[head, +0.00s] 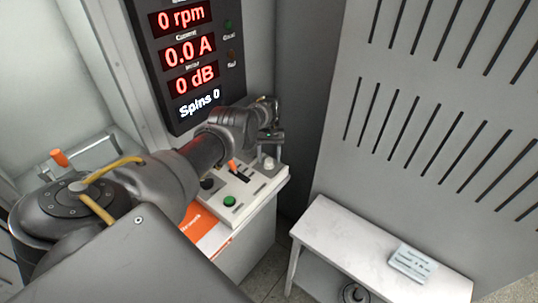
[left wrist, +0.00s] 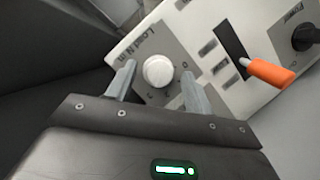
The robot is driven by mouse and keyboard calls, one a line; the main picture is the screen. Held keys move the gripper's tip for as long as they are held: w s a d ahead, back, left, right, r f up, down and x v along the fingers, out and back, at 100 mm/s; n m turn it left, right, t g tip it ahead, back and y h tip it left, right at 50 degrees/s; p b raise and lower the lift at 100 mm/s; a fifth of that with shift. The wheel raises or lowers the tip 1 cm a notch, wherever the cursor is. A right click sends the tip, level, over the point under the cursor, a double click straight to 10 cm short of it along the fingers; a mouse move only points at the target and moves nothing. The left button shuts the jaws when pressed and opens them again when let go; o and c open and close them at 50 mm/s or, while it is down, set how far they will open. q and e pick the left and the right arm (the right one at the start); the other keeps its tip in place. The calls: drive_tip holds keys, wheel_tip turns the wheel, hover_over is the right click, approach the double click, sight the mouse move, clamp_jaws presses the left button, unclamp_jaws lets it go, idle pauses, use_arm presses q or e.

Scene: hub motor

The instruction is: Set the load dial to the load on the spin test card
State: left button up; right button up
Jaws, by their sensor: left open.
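The load dial (left wrist: 158,71) is a round, pale knob on the control panel (left wrist: 135,38), beside the printed label "Load N m". My left gripper (left wrist: 157,76) is open, with one finger on each side of the dial; I cannot tell whether either finger touches it. In the head view my left arm reaches across the panel and the gripper (head: 272,140) is over its far right end, just above the dial (head: 268,164). The dial's pointer is not clear. The spin test card (head: 413,263) lies on a white bench; its print is too small to read. My right gripper is out of view.
An orange-handled lever (left wrist: 270,73) stands close to the dial, with a black power knob (left wrist: 307,38) beyond it. The panel also has a green button (head: 230,201). A display (head: 185,60) above reads 0 rpm, 0.0 A, 0 dB, Spins 0. The white bench (head: 345,235) stands right.

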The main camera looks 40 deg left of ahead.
use_arm(q)
drive_tip(key=b+v, duration=0.1)
drive_tip(key=v, duration=0.4)
drive_tip(key=shift+w, duration=0.1)
drive_tip(key=shift+b+v, duration=1.95)
drive_tip(key=shift+v, duration=0.6)
